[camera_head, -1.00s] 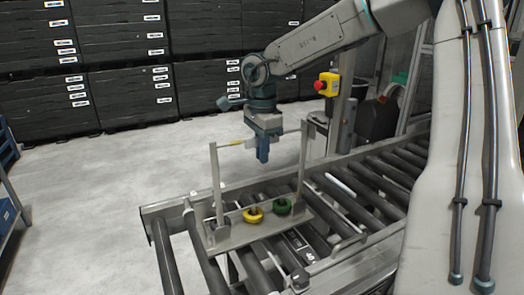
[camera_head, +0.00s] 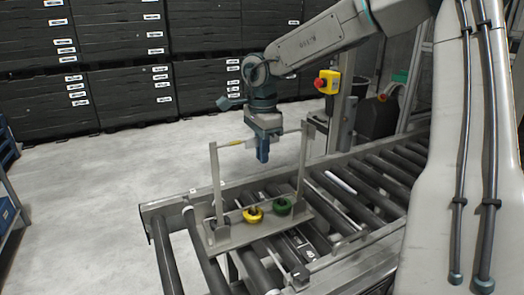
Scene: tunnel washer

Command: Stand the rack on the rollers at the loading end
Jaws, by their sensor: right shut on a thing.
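The rack (camera_head: 231,238) is a grey metal base plate with two uprights and a thin top bar. A yellow ring (camera_head: 253,215) and a green ring (camera_head: 283,206) sit on its base. The rack is upright over the rollers (camera_head: 203,262) at the near left end of the conveyor; I cannot tell whether its base touches them. My right gripper (camera_head: 262,153) is shut on the rack's top bar, around its middle. My left gripper is not in view.
The conveyor frame (camera_head: 160,207) runs from the near left to the back right. A yellow box with a red button (camera_head: 327,82) stands behind it. Stacked black crates (camera_head: 125,98) line the back.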

